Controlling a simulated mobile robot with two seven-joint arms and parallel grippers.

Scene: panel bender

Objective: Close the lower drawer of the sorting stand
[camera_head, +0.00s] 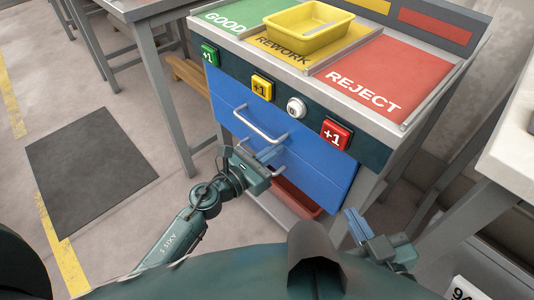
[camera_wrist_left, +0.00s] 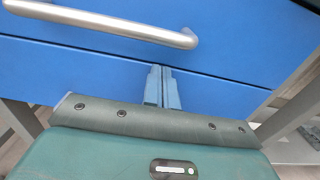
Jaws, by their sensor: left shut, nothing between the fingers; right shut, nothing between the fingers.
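The sorting stand has blue drawer fronts below its button panel. The upper drawer (camera_head: 226,92) has a silver bar handle (camera_head: 260,127); a bar handle (camera_wrist_left: 110,22) also crosses the top of the left wrist view. The lower drawer (camera_head: 318,185) is partly hidden behind my left gripper, and how far it stands out is hard to tell. My left gripper (camera_head: 268,160) is shut and empty in front of the blue fronts. In the left wrist view its fingertips (camera_wrist_left: 160,70) are close to the blue face below the handle; contact is unclear. My right gripper (camera_head: 356,222) is shut and empty, right of the stand.
A yellow bin (camera_head: 308,38) sits on the stand's top. A red bin (camera_head: 297,198) is under the drawers. A white-topped table (camera_head: 510,155) stands at the right and a grey-legged table (camera_head: 168,95) at the left. A dark mat (camera_head: 90,170) lies on open floor.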

